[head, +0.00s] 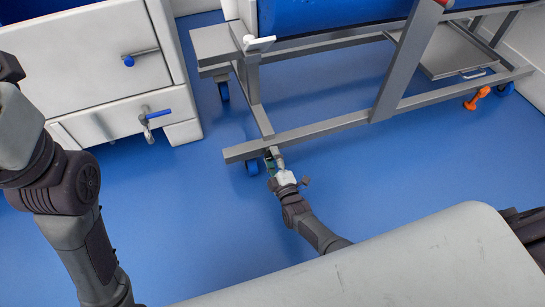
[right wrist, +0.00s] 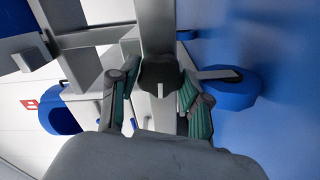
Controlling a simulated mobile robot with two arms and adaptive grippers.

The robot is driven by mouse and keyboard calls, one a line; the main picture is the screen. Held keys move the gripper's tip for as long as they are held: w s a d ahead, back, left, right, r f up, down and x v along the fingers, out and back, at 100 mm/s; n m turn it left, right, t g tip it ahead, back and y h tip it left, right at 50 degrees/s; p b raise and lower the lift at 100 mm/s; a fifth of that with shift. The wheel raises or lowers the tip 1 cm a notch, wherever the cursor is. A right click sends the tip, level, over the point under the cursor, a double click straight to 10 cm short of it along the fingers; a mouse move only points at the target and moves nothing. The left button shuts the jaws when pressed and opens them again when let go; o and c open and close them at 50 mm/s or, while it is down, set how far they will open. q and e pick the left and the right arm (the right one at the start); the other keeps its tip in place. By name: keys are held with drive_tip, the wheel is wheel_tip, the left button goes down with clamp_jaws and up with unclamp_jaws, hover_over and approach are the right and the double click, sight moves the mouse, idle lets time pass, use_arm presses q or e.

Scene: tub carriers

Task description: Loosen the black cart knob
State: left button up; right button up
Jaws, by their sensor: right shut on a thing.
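The black cart knob (right wrist: 158,72) shows in the right wrist view, under the end of a grey frame bar. My right gripper (right wrist: 158,84) has its green-padded fingers on either side of the knob and is shut on it. The knob is hidden there by the gripper and rail. Of my left arm only links show, at the left; its gripper is not in view.
A white cabinet (head: 85,65) with blue-tipped handles stands at the left. A pale padded surface (head: 400,265) fills the lower right. Blue floor between is clear.

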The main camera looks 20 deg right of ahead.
drive_tip(key=shift+n, duration=0.6)
drive_tip(key=o, duration=1.2)
drive_tip(key=shift+c, duration=0.2)
